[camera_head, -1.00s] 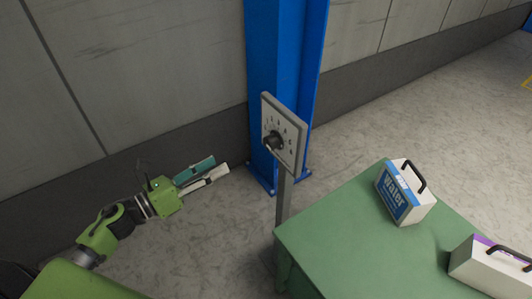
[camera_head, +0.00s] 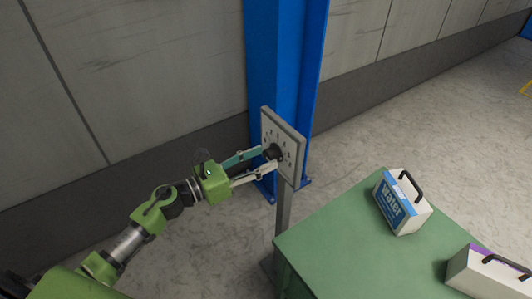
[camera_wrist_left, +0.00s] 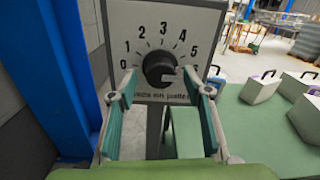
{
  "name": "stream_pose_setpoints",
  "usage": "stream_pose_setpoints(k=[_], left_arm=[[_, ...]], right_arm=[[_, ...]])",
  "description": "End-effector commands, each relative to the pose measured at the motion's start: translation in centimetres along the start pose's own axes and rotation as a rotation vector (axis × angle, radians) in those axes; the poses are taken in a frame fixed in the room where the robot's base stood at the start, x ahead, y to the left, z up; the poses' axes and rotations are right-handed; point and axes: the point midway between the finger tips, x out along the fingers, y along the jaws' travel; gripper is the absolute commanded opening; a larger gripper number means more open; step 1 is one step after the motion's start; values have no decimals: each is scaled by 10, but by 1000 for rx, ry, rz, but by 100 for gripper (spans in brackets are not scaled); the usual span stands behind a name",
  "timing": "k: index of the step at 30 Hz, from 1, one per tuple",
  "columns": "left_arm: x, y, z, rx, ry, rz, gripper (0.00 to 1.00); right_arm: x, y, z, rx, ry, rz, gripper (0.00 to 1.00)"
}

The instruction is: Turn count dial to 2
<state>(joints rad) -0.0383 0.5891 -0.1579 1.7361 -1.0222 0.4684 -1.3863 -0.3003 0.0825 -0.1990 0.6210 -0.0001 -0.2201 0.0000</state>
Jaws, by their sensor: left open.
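The count dial is a black round knob (camera_head: 273,152) on a pale upright panel (camera_head: 290,139) on a grey post. In the left wrist view the knob (camera_wrist_left: 160,68) sits mid-panel, with numbers from 0 at lower left over the top to 5 at right; a finger covers part of the right side. A pale mark on the knob faces right, but its exact reading is unclear. My left gripper (camera_head: 268,158) is open, its fingertips on either side of the knob. In the wrist view the fingers (camera_wrist_left: 160,82) show gaps to the knob. My right gripper is not in view.
A blue column (camera_head: 277,70) stands close behind the panel. A green table (camera_head: 335,240) lies right of the post, carrying a blue-and-white "Water" box (camera_head: 402,204) and a white-and-purple box (camera_head: 485,273) with black handles. Floor is clear beyond the table.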

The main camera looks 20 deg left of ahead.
Motion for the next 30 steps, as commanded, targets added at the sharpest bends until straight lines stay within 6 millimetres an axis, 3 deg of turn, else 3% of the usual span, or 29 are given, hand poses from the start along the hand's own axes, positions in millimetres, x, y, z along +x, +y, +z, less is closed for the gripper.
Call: stream_pose_setpoints(k=[6, 15, 16, 20, 30], left_arm=[[19, 0, 1, 0, 0, 0, 45], [21, 0, -1, -1, 1, 0, 45], [21, 0, -1, -1, 1, 0, 43], [21, 0, -1, -1, 1, -1, 9], [21, 0, 0, -8, -1, -1, 7]], right_arm=[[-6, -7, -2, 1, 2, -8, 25], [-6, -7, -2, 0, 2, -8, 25], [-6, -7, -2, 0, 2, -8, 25], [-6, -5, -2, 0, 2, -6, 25], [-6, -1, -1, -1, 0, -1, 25]])
